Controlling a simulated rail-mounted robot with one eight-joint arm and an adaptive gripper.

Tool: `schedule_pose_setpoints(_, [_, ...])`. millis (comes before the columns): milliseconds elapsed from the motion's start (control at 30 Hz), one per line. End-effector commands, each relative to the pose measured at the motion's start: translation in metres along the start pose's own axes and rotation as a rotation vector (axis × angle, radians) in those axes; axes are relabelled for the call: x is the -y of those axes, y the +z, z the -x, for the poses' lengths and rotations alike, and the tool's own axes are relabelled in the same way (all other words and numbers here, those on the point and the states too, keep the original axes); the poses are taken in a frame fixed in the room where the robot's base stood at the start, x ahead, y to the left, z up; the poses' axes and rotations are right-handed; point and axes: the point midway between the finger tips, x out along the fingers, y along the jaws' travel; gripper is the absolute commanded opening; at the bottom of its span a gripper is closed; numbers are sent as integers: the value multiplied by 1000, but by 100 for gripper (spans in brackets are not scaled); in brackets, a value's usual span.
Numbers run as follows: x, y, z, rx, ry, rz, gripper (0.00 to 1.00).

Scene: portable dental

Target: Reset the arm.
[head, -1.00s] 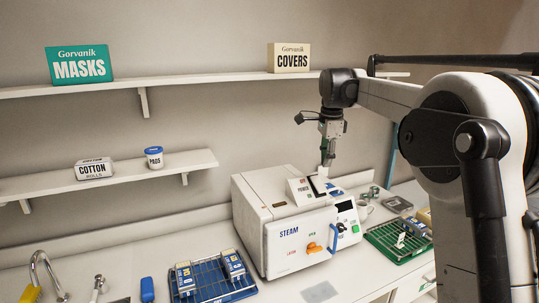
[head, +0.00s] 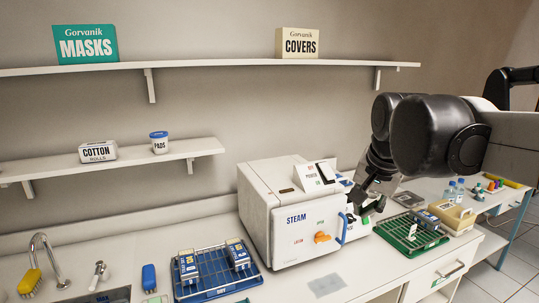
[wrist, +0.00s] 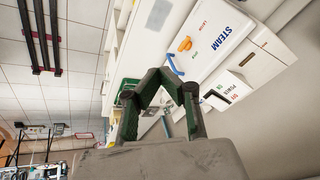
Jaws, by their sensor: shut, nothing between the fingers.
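My gripper (head: 366,206) hangs at the right front of the white STEAM sterilizer (head: 290,217) in the head view, tilted downward. I cannot tell whether it touches the sterilizer's side. In the wrist view, the gripper's green-padded fingers (wrist: 160,78) come together with nothing between them. The sterilizer also shows in the wrist view (wrist: 205,55), turned, with its orange knob (wrist: 185,44) and blue handle (wrist: 175,66). My arm hides part of the sterilizer's right side in the head view.
A blue rack (head: 214,288) with packs stands left of the sterilizer. A green rack (head: 398,241) and a beige bin (head: 462,222) stand right. Shelves above hold a MASKS box (head: 86,44), COVERS box (head: 297,43), COTTON box (head: 98,152) and PADS jar (head: 159,143). The front counter middle is mostly clear.

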Motion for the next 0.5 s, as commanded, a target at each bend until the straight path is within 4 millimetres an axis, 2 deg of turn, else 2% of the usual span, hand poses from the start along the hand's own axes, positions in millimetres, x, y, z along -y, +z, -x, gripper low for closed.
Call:
schedule_pose_setpoints(33, [-12, 18, -6, -13, -8, 40, 0])
schedule_pose_setpoints(267, [-53, 83, -26, -81, -39, 243, 0])
schedule_pose_setpoints(500, [-94, 146, -59, -155, -56, 443, 0])
